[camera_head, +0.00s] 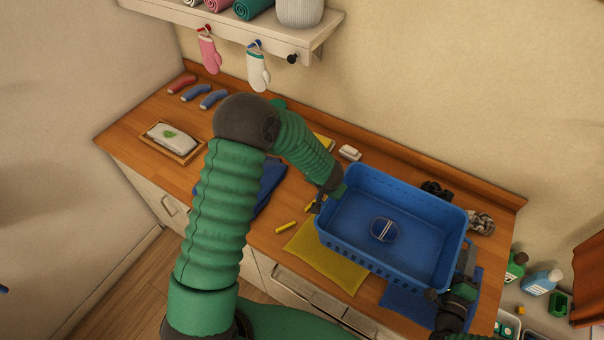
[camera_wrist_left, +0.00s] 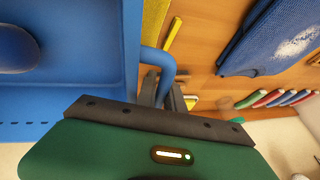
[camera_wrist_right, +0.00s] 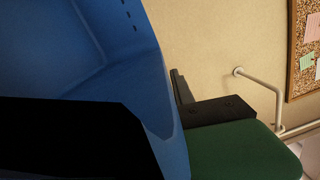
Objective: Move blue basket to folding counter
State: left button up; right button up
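The blue basket (camera_head: 395,226) is over the right part of the wooden counter (camera_head: 262,238), upright, with a small dark-blue striped item (camera_head: 384,230) inside. I cannot tell whether its base touches the counter. My left gripper (camera_head: 328,200) is at the basket's left end. In the left wrist view, its fingers (camera_wrist_left: 163,92) close around the basket's blue loop handle (camera_wrist_left: 160,62). My right gripper (camera_head: 458,280) is at the basket's right end. In the right wrist view, one finger (camera_wrist_right: 181,88) shows beside the basket wall (camera_wrist_right: 110,65); the other finger is hidden.
A yellow cloth (camera_head: 325,262) and a blue cloth (camera_head: 402,308) lie beside and partly under the basket. A framed tray (camera_head: 172,141) and rolled items (camera_head: 198,92) sit at the left. A shelf (camera_head: 240,24) hangs above. Bottles (camera_head: 540,281) stand at the right.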

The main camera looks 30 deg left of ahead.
pick_arm(q)
jog(key=o, duration=0.4)
jog(key=shift+w+d+f, duration=0.15)
jog(key=shift+d+f, duration=0.05)
jog(key=shift+f, duration=0.55)
pick_arm(e)
jog(key=o, duration=0.4)
jog(key=f, duration=0.2)
jog(key=shift+a+f+g, duration=0.3)
jog(key=shift+f+g, duration=0.1)
pick_arm(q)
jog(key=shift+o, duration=0.2)
jog(key=shift+w+a+r, duration=0.1)
jog(key=shift+w, duration=0.15)
pick_arm(e)
jog(key=shift+o, duration=0.2)
jog(key=shift+w+a+r, duration=0.1)
jog(key=shift+w, duration=0.15)
pick_arm(q)
jog(key=shift+r, duration=0.1)
